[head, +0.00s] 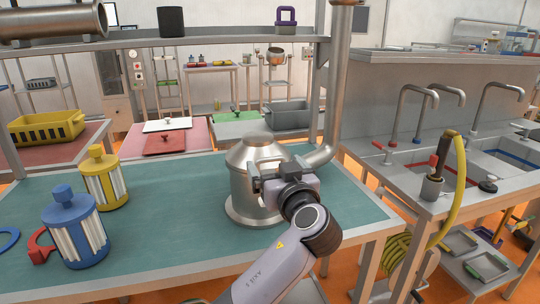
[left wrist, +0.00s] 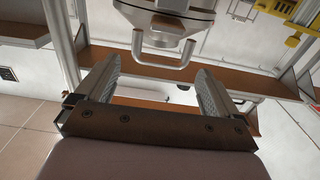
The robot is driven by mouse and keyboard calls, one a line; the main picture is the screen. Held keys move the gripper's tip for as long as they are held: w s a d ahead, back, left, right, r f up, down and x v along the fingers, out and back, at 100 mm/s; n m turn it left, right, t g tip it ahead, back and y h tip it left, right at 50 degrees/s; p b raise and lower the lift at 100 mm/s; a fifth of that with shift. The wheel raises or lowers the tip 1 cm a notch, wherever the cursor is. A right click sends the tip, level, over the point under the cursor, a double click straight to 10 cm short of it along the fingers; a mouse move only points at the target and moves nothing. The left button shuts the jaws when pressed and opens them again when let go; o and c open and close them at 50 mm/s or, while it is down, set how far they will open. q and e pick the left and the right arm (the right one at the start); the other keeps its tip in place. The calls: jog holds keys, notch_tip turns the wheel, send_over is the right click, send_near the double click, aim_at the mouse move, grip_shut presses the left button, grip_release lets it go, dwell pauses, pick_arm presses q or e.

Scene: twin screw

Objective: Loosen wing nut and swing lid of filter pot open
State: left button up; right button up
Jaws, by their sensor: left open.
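The filter pot (head: 243,190) is a steel pot with a domed lid (head: 256,148), standing upright on the green table; the lid sits closed on it. My left gripper (head: 277,167) is at the pot's near right side, at about lid height, and covers part of it. In the left wrist view, the open, empty fingers (left wrist: 158,66) point toward a rounded metal body with a U-shaped bar (left wrist: 165,58). The bar is beyond the fingertips, with a gap. I cannot tell for sure whether this bar is the wing nut. My right gripper is not in view.
Blue (head: 75,228) and yellow (head: 104,178) filter canisters stand on the left of the green table (head: 165,225). A steel pipe (head: 331,110) rises behind the pot at right. A shelf spans above. A sink counter (head: 440,185) stands right.

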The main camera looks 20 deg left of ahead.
aim_at(271, 160)
pick_arm(q)
jog(key=shift+p+x, duration=0.45)
jog(key=shift+x, duration=1.7)
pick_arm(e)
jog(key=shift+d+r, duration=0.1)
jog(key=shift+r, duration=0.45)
